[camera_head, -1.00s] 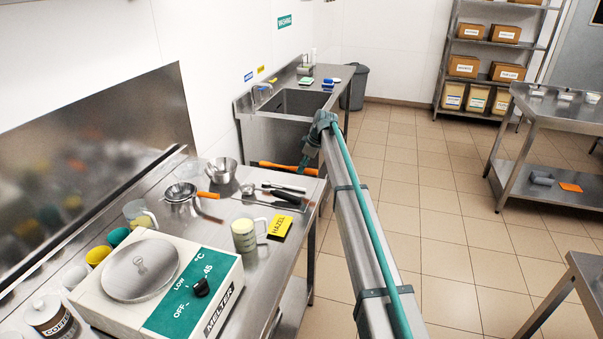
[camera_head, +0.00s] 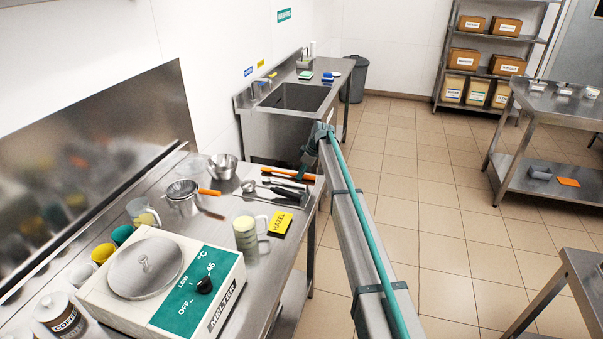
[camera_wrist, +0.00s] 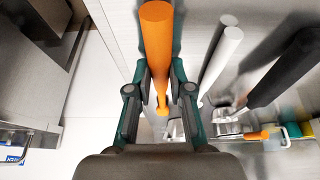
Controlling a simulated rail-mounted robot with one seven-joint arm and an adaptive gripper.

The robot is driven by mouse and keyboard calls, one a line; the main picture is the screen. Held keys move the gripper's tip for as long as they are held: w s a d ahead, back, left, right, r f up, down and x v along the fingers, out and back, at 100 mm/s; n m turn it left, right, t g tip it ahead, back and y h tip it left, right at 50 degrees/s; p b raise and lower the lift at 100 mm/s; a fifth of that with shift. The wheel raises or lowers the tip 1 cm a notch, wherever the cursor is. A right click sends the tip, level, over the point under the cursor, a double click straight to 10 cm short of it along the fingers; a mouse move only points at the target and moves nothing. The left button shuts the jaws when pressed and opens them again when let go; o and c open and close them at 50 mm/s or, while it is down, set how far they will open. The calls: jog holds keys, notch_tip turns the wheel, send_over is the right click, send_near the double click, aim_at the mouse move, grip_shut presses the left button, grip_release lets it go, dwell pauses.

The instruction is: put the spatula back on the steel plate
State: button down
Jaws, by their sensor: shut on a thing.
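The spatula shows as a long orange handle (camera_head: 287,173) at the counter's far right end, beside the other utensils. In the wrist view the handle (camera_wrist: 156,45) runs up between my fingers, and its lower part narrows below them.
A black-handled utensil (camera_head: 286,194) and a light-handled one (camera_wrist: 221,60) lie close beside the spatula. The sink (camera_head: 290,97) lies beyond.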

jog(key=shift+f, duration=0.2)
jog(key=c, duration=1)
grip_release()
jog(key=shift+r, duration=0.1)
jog(key=shift+c, duration=0.2)
jog(key=shift+r, duration=0.1)
jog(key=b+v, duration=0.3)
jog(key=v, duration=0.9)
jog(key=shift+r, duration=0.1)
